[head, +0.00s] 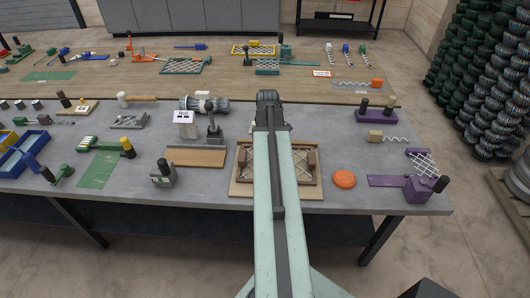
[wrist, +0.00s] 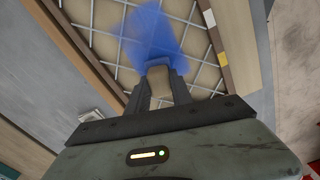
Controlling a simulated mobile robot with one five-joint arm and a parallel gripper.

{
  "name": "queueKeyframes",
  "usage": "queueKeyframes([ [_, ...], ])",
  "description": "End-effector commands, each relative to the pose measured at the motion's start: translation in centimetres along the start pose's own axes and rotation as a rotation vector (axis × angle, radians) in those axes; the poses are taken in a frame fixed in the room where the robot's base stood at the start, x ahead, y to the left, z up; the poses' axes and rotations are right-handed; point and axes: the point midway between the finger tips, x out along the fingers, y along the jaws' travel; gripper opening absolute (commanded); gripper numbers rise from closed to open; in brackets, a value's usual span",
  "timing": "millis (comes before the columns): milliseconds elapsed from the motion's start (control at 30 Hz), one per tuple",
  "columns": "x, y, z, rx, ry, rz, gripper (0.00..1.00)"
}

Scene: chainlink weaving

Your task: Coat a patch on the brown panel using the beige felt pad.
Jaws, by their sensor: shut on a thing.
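My gripper (wrist: 158,87) is shut on a small beige block, the felt pad (wrist: 159,81), in the wrist view. The pad is over the brown panel (wrist: 103,17), a tan surface with pale crossing wires and a brown frame. A translucent blue patch (wrist: 152,38) lies just beyond the pad and overlaps its far end. I cannot tell whether the pad touches the panel. In the head view the framed panel (head: 245,182) sits on the grey table, its middle hidden by my arm. The gripper and pad are hidden there.
An orange disc (head: 344,178) lies right of the panel, and a purple tool (head: 418,187) farther right. A motor-like machine (head: 204,105) stands behind.

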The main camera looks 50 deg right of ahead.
Motion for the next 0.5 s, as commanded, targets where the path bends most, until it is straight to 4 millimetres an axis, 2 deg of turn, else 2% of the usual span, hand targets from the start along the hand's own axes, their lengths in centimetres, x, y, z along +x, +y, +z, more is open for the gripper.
queueKeyframes([
  [167, 0.1, 0.3, 1.2, 0.003, 0.000, 0.000, 0.00],
  [500, 0.2, 0.6, 2.3, 0.001, 0.000, 0.000, 0.00],
])
